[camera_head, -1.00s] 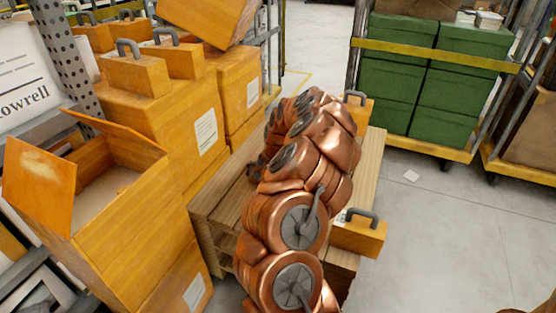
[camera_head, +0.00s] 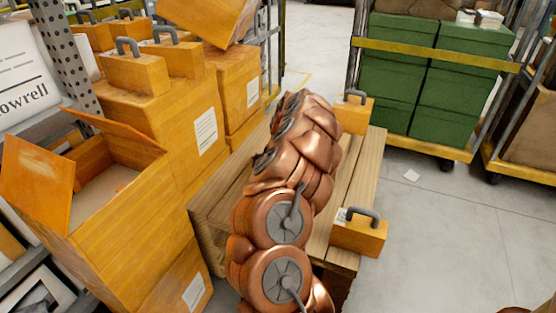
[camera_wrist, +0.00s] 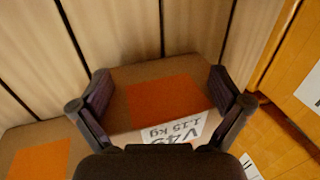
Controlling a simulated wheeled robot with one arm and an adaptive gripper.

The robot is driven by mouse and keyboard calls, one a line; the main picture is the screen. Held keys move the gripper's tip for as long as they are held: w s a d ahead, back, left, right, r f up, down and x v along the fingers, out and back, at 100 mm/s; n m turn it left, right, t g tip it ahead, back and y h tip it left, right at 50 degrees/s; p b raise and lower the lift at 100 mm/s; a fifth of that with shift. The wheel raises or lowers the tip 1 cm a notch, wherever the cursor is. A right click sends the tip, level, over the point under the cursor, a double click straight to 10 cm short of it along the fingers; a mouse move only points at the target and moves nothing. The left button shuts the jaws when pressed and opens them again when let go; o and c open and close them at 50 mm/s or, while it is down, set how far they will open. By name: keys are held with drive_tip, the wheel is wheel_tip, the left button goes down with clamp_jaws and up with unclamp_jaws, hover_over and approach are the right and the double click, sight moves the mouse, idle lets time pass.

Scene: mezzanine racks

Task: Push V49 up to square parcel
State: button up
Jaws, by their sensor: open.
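In the wrist view, V49 (camera_wrist: 165,100) is a brown parcel with an orange patch and a white label reading "V49" and "1.15 kg". My gripper (camera_wrist: 160,82) is open, with one finger at each side of V49; I cannot tell whether they touch it. A second brown parcel (camera_wrist: 40,160) with an orange patch lies at the lower left of that view, beside my left finger. I cannot tell whether it is the square parcel. In the head view my copper arm hides my gripper and V49.
The slatted wooden surface (camera_head: 352,170) carries an orange handled box (camera_head: 358,235) at its near right and another (camera_head: 353,112) at the far end. Stacked orange boxes (camera_head: 160,110) and an open box (camera_head: 130,220) crowd the left.

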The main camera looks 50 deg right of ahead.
drive_tip(key=shift+w+d+b, duration=0.25)
drive_tip(key=shift+d+b, duration=0.2)
drive_tip(key=shift+d, duration=0.5)
drive_tip(key=shift+w+d+b, duration=0.25)
drive_tip(key=shift+d+b, duration=0.2)
drive_tip(key=shift+d, duration=0.45)
drive_tip(key=shift+d+f, duration=0.1)
drive_tip(key=shift+d, duration=0.35)
drive_tip(key=shift+w+d+b, duration=0.35)
drive_tip(key=shift+d+b, duration=0.2)
drive_tip(key=shift+d, duration=0.2)
idle(0.7)
drive_tip(key=shift+s+a+r+p, duration=0.1)
drive_tip(key=shift+a+r+p, duration=0.2)
drive_tip(key=shift+p, duration=0.2)
drive_tip(key=shift+s+a+f+p, duration=0.1)
drive_tip(key=shift+s+a+p, duration=0.05)
drive_tip(key=shift+a+p, duration=0.5)
drive_tip(key=shift+s+a+f+p, duration=0.1)
drive_tip(key=shift+s+a+p, duration=0.05)
drive_tip(key=shift+a+p, duration=0.4)
drive_tip(key=shift+r, duration=0.1)
drive_tip(key=shift+r+p, duration=3.35)
drive_tip(key=shift+r, duration=3.05)
